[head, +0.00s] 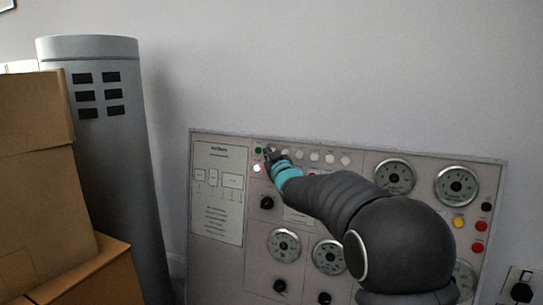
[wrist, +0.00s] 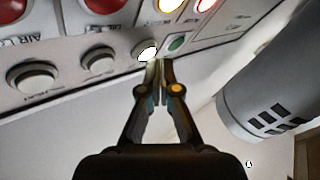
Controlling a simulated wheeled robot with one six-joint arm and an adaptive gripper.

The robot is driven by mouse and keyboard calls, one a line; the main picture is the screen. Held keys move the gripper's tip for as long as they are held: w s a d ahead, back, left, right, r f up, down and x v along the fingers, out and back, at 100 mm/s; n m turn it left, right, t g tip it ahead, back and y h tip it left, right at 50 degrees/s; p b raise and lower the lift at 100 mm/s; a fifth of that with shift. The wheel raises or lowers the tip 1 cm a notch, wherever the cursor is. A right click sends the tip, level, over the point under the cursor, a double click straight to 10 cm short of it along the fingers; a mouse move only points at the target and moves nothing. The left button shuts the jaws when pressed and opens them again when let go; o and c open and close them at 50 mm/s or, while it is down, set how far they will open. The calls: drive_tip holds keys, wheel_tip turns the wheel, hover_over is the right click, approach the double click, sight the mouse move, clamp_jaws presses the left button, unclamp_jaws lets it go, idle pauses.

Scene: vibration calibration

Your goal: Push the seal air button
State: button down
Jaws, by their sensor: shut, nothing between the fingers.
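The control panel (head: 218,240) stands against the wall with a row of small round buttons along its top edge. A green button (head: 258,150) is at the row's left end, and it also shows in the wrist view (wrist: 177,43). My gripper (head: 268,153) is shut and empty, its tips at the panel's upper left beside the green button. In the wrist view the closed tips (wrist: 160,63) are just below a bright white button (wrist: 148,50) and the green one; contact cannot be told. Grey buttons (wrist: 97,60) continue leftward there. I cannot read which button is labelled seal air.
Several gauges (head: 284,245), black knobs (head: 267,202) and red buttons (head: 479,225) cover the panel. A grey cylinder (head: 120,150) and cardboard boxes (head: 35,170) stand at the left. The wall above the panel is clear. My arm hides part of the panel.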

drive_tip(key=shift+s+a, duration=0.15)
drive_tip(key=shift+s, duration=0.15)
drive_tip(key=shift+s, duration=0.1)
drive_tip(key=shift+s+a+r+b, duration=0.2)
drive_tip(key=shift+s+a+b, duration=0.1)
drive_tip(key=shift+s, duration=0.45)
drive_tip(key=shift+s+a+r+b, duration=0.15)
drive_tip(key=shift+s+a, duration=0.1)
drive_tip(key=shift+s, duration=0.45)
drive_tip(key=shift+s+a+r+b, duration=0.2)
drive_tip(key=shift+s+a+b, duration=0.1)
drive_tip(key=shift+s, duration=0.45)
